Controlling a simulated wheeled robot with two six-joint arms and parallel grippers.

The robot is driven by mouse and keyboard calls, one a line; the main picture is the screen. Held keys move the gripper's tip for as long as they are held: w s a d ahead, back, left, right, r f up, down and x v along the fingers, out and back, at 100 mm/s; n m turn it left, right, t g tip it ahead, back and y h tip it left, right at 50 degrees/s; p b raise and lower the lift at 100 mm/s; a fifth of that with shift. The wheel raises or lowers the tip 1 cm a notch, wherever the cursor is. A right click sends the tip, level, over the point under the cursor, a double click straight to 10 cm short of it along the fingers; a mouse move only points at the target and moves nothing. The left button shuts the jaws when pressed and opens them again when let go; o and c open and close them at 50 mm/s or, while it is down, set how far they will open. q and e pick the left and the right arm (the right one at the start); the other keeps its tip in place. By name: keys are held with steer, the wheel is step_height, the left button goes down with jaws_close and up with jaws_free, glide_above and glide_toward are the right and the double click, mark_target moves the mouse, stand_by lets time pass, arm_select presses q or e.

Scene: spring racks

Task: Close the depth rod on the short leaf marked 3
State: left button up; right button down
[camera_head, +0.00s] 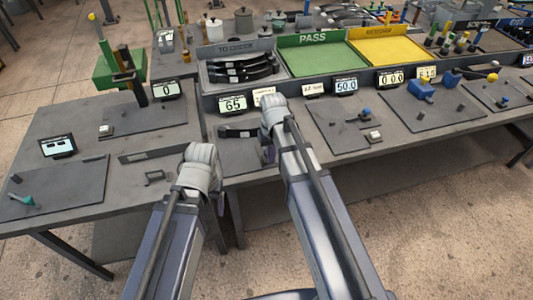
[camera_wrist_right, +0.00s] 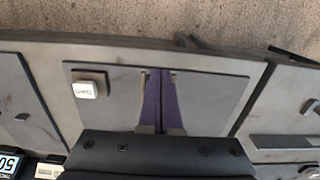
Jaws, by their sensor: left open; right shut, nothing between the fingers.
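Several dark curved leaves (camera_head: 240,70) lie in the grey TO CHECK tray (camera_head: 203,78). A short dark leaf-like strip (camera_head: 238,132) lies on the bench by my right gripper; no 3 is legible on it. My right gripper (camera_head: 268,158) is shut and empty over a grey plate (camera_head: 240,155), seen in the right wrist view as two purple fingers (camera_wrist_right: 160,128) side by side. A white button block (camera_wrist_right: 87,88) sits on that plate. My left gripper (camera_head: 219,203) is open over the bench's front edge, its fingers mostly hidden. I cannot tell which part is the depth rod.
Displays read 65 (camera_head: 233,104), 50.0 (camera_head: 346,86) and 0 (camera_head: 166,90). A plate with blue-tipped parts (camera_head: 335,140) stands to the right. A green stand (camera_head: 118,68) is at left. PASS (camera_head: 312,60) and yellow (camera_head: 388,52) trays stand behind.

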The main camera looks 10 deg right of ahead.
steer(key=shift+f, duration=0.15)
stand_by(0.4)
steer(key=shift+f+b, duration=0.9)
steer(key=shift+b, duration=0.15)
steer(key=shift+w, duration=0.3)
steer(key=shift+w+a, duration=0.1)
steer(key=shift+w, duration=2.65)
steer(key=shift+r, duration=0.1)
stand_by(0.3)
steer(key=shift+r, duration=0.1)
steer(key=shift+s+r+p, duration=0.2)
steer(key=shift+r+p, duration=3.2)
steer(key=shift+p, duration=0.2)
